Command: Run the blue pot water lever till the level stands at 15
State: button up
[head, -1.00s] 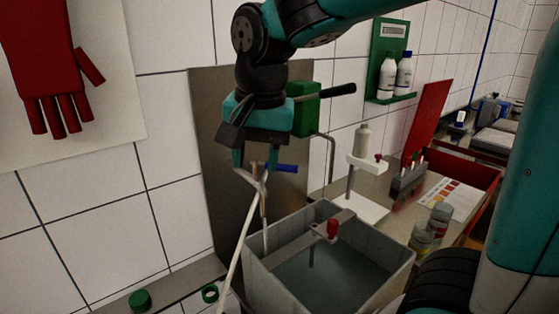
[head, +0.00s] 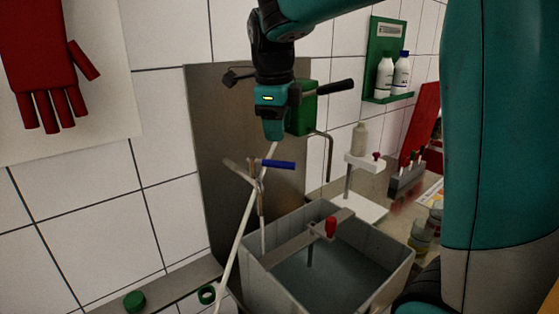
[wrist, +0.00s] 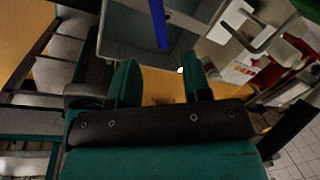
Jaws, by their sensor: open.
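The blue lever (head: 278,164) sticks out to the right from the top of a thin pipe beside the steel back panel. It also shows as a blue bar in the wrist view (wrist: 160,24), beyond my fingertips. The grey pot (head: 395,283) below holds water; I cannot read a level number. My gripper (head: 273,135) is above the lever, pointing down and apart from it. In the wrist view my gripper (wrist: 160,70) has its two teal fingers spread, with nothing between them.
A green box (head: 301,112) with a black handle is on the panel beside my gripper. A red-knobbed bar (head: 331,227) crosses the pot. A white stand (head: 362,164) with a bottle is to the right.

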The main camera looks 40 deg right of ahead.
aim_at(280, 162)
jog(key=f, duration=0.2)
jog(key=d+f, duration=0.1)
jog(key=f, duration=0.2)
jog(key=w+f, duration=0.1)
jog(key=f, duration=0.2)
jog(key=shift+d+f+p, duration=0.1)
jog(key=shift+d+p, duration=0.05)
jog(key=shift+p, duration=0.2)
jog(key=shift+c, duration=0.2)
grip_shut()
